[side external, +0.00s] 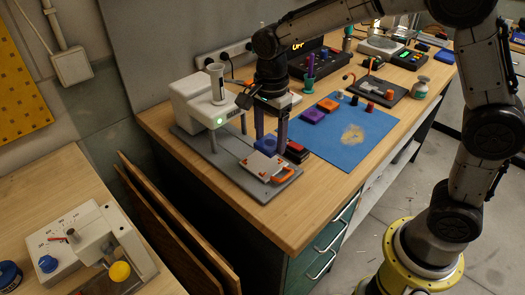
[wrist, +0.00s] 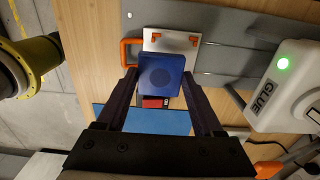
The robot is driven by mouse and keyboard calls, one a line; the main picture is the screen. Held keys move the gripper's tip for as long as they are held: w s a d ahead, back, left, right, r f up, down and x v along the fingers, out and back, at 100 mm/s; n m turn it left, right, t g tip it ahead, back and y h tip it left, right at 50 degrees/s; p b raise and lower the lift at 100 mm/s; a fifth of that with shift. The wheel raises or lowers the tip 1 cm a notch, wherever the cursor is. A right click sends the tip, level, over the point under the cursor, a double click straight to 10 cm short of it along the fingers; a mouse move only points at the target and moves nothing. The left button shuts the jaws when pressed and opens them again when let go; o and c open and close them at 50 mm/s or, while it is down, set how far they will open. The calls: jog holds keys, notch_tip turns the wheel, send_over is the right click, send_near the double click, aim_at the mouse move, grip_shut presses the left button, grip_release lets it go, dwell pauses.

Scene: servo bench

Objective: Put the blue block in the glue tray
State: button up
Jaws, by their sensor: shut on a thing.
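My gripper (side external: 269,147) is shut on the blue block (wrist: 162,75), which sits between its two fingertips (wrist: 161,73). In the side view the blue block (side external: 266,143) is partly covered by a finger. The glue tray (side external: 263,166) is a pale plate with orange corner marks and an orange handle, on the grey base of the glue machine. The block is at or above the tray's back edge in the side view; I cannot tell whether it touches. In the wrist view the tray (wrist: 172,39) shows beyond the block, which hides part of it.
The white glue machine (side external: 208,102) stands beside the tray, with a green light. A red and black item (side external: 296,151) lies close to the gripper. A blue mat (side external: 345,150) holds purple and orange blocks (side external: 328,104). A black fixture (side external: 375,92) stands behind.

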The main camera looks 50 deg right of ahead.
aim_at(263, 162)
jog(key=shift+w+a+f, duration=0.15)
jog(key=shift+w+f, duration=0.65)
jog(key=shift+f, duration=0.15)
jog(key=shift+w+f, duration=0.15)
jog(key=shift+f, duration=0.75)
jog(key=shift+w+f, duration=0.1)
jog(key=shift+f, duration=0.8)
jog(key=shift+f, duration=0.1)
jog(key=o, duration=1.5)
